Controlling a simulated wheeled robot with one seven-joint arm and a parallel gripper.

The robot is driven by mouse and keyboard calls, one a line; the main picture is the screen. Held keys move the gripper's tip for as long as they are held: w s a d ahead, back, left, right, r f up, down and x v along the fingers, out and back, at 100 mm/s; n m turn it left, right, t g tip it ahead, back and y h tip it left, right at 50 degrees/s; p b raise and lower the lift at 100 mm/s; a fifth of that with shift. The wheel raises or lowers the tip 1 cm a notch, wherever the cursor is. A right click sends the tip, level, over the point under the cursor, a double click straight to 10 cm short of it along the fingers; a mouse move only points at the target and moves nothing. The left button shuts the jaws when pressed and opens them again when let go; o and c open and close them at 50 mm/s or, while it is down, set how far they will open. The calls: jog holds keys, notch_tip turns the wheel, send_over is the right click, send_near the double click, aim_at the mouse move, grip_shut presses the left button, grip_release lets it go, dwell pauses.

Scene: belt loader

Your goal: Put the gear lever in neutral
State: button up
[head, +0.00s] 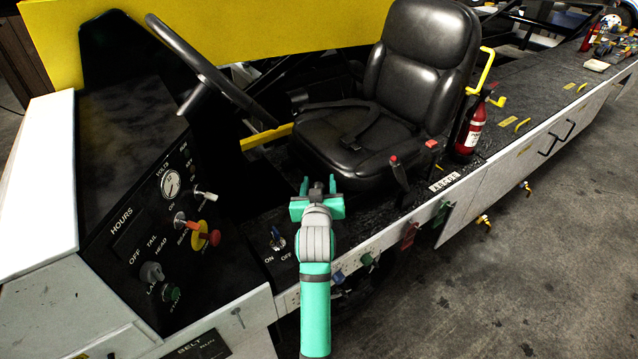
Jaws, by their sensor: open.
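My gripper (319,184) is teal and grey, open and empty. It appears in front of the seat's front edge, right of the dash panel, and touches no lever that I can make out. Which control is the gear lever is not certain. A silver lever with a pale knob (206,195) sticks out of the black dash panel (135,235), below the round gauge. A black lever with a red top (397,172) stands right of the seat.
A black steering wheel (205,65) is above the panel. A black seat (340,140), a yellow bar (265,137) and a red fire extinguisher (470,130) stand around my gripper.

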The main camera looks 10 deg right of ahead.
jog(key=v, duration=1)
jog(key=shift+s, duration=0.25)
